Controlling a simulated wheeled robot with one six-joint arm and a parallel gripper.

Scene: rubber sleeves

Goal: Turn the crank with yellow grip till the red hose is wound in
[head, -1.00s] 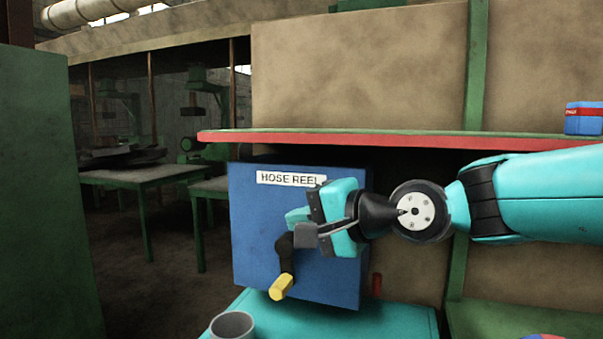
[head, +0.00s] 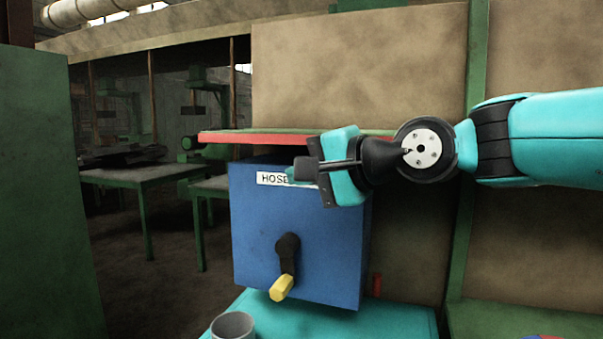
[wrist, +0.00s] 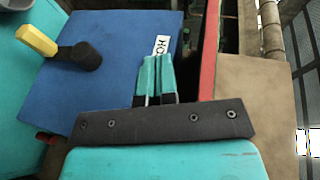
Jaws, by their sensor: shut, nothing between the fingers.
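The crank (head: 288,257) is a black arm on the front of the blue hose reel box (head: 250,230), hanging down with its yellow grip (head: 282,288) at the lower end. The yellow grip also shows in the wrist view (wrist: 36,40), at the upper left. My gripper (head: 300,170) is up at the box's label, above and apart from the crank. Its two teal fingers are together in the wrist view (wrist: 156,75), with nothing between them. A short red piece (head: 377,284) sticks out at the box's lower right side, perhaps the hose end.
A red-edged shelf (head: 260,137) runs just above the box, close to my gripper. The box stands on a teal surface (head: 330,318) with a grey cup (head: 232,325) at front left. A green panel (head: 45,200) stands at far left.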

